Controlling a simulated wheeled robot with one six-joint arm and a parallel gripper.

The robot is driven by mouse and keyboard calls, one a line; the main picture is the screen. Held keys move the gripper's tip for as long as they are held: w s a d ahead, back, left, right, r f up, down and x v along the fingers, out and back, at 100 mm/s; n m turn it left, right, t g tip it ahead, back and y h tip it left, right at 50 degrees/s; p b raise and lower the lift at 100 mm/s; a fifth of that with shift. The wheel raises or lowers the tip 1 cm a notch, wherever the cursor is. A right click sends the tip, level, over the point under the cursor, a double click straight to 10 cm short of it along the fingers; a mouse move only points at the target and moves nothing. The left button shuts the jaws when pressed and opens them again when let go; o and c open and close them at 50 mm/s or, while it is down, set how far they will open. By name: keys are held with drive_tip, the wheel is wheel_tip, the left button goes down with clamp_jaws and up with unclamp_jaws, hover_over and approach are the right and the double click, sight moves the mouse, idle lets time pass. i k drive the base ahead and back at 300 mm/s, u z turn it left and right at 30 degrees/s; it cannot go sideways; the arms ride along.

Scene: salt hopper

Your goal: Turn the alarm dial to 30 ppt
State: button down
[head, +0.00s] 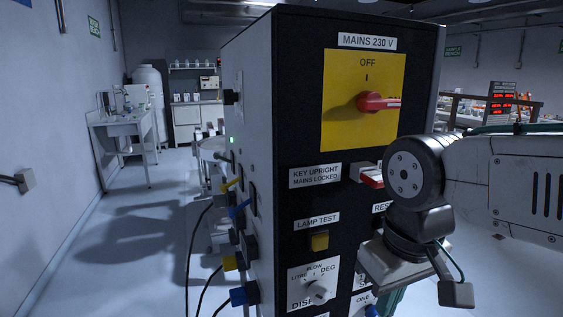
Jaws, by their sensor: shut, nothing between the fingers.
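A tall black control panel (302,150) on a grey cabinet stands in front of me. No dial marked for alarm or ppt can be made out; the lower panel runs out of the frame and my arm covers its right part.
A red mains switch (378,102) on a yellow plate reads OFF above. A red key switch (371,178) and a yellow lamp test button (320,241) sit below. Coloured plugs and cables (236,262) stick out of the cabinet's left side. Floor at left is clear.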

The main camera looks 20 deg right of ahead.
sight(230, 97)
drive_tip(key=k, duration=0.5)
drive_tip(key=u, duration=1.8)
drive_tip(key=i, duration=1.45)
drive_tip(key=z, duration=1.85)
